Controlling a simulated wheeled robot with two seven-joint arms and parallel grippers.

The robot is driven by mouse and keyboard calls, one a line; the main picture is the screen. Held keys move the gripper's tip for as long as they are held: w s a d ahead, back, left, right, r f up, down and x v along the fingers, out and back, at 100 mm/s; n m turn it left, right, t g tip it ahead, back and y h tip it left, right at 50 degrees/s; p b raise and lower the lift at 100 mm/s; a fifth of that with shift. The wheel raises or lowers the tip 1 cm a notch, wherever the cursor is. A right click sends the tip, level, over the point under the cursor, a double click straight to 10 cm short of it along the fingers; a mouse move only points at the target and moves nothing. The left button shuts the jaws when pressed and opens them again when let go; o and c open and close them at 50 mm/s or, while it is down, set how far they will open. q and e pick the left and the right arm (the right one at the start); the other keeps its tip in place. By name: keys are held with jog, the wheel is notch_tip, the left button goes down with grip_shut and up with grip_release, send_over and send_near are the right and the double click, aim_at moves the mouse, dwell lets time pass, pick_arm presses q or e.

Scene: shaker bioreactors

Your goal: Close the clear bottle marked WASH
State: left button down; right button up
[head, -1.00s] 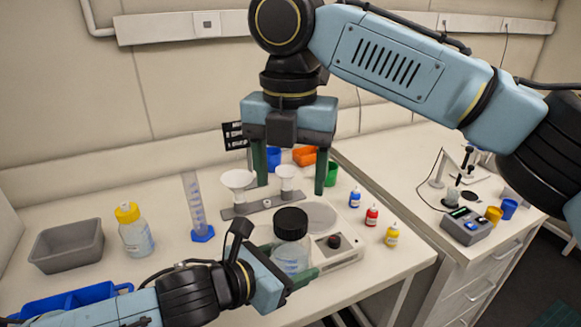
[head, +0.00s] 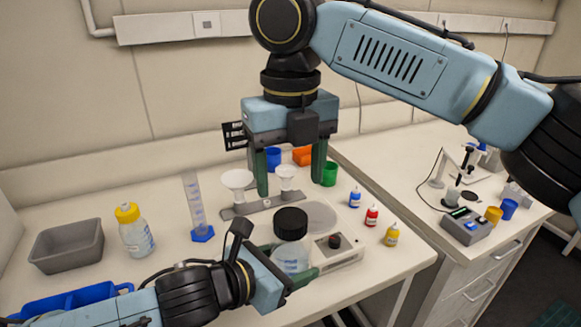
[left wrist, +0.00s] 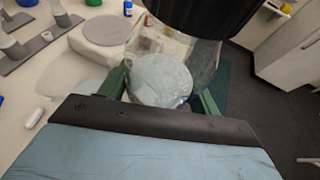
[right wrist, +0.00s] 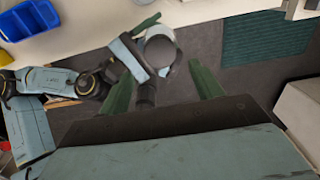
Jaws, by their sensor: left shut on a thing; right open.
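A clear bottle (head: 291,258) with a wide black cap (head: 290,222) is held upright near the table's front edge. My left gripper (head: 290,264) is shut around its body. The left wrist view also shows the bottle (left wrist: 163,75) between the fingers, with the cap (left wrist: 205,14) on top. I cannot tell how tightly the cap sits, and the label is unreadable. My right gripper (head: 290,186) points down, open and empty, above and apart from the cap. The right wrist view shows the cap (right wrist: 160,50) beyond the open fingers.
A yellow-capped bottle (head: 134,230), grey bin (head: 67,246) and blue-footed cylinder (head: 197,207) stand left. A holder with white funnels (head: 238,180) is behind the bottle. A small scale-like device (head: 338,250) and small dropper bottles (head: 372,216) stand right.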

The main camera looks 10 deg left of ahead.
aim_at(291, 217)
notch_tip(291, 217, down, 8)
jog(key=shift+r, duration=0.15)
dwell(0.3)
